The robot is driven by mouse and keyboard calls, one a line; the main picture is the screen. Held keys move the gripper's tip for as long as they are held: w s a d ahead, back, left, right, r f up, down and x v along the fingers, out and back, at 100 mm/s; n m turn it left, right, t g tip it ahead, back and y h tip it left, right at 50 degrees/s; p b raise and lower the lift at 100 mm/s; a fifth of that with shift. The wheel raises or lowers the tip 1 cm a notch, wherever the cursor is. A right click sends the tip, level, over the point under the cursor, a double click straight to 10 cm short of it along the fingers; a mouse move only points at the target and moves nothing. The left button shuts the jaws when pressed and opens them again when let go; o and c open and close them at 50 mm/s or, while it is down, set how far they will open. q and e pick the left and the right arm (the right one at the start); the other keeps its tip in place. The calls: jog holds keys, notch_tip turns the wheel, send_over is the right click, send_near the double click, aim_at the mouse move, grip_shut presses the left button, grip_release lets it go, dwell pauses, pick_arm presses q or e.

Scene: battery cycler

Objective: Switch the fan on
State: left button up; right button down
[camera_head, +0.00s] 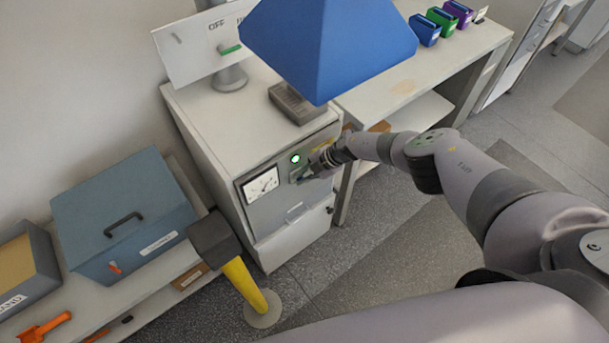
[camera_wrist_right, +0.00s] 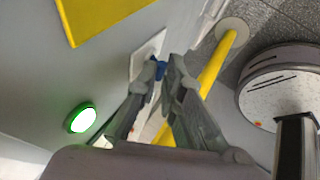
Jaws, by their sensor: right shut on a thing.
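My right gripper (camera_head: 306,174) reaches the front panel of the white cabinet (camera_head: 222,106), just right of a lit green round lamp (camera_head: 295,159). In the right wrist view my right gripper (camera_wrist_right: 162,72) is shut on a small blue switch piece (camera_wrist_right: 160,69) in front of a white plate (camera_wrist_right: 146,56). The fingers hide most of that piece, so its position cannot be told. The green lamp (camera_wrist_right: 80,118) glows at the left there. A white board (camera_head: 199,41) marked OFF, with a green lever (camera_head: 230,49), stands on the cabinet. I cannot make out a fan. My left gripper is not in view.
A blue hood (camera_head: 330,45) hangs above the cabinet. A yellow post (camera_head: 244,284) with a dark head stands in front. A blue box (camera_head: 124,215) is on the left bench. Open floor lies below my right arm.

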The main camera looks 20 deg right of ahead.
jog(key=c, duration=1.8)
grip_release()
jog(key=shift+a, duration=0.1)
jog(key=shift+o, duration=0.5)
jog(key=shift+w, duration=0.1)
jog(key=shift+r, duration=0.1)
jog(key=v, duration=0.8)
